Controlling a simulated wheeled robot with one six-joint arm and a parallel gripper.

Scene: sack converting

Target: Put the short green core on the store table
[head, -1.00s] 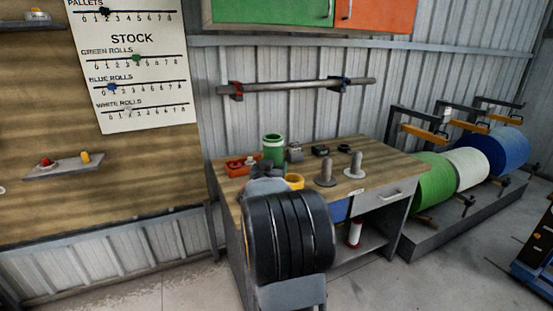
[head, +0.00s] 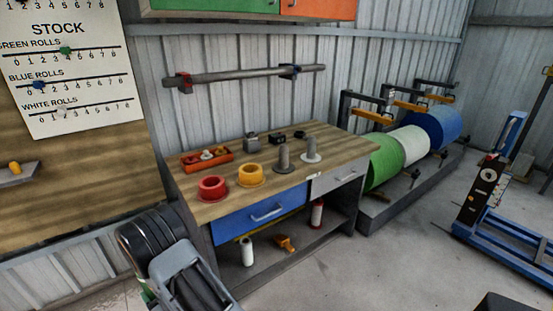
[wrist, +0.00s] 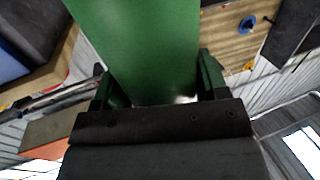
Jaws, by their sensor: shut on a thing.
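The green core (wrist: 140,45) fills the upper middle of the wrist view. My gripper (wrist: 157,84) is shut on it, with a dark finger at each side. In the head view my arm is at the lower left and hides the gripper; a small green patch (head: 148,296) beside it may be the core. A wood-topped table (head: 225,202) stands in the middle of the head view. I cannot tell whether it is the store table. The core's full length is cut off in the wrist view.
The table holds a red ring (head: 212,189), a yellow ring (head: 250,175), an orange tray (head: 190,164) and two upright posts. Green (head: 386,163), white and blue rolls sit on a rack at the right. Floor is clear between the rack and blue pallet truck (head: 505,235).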

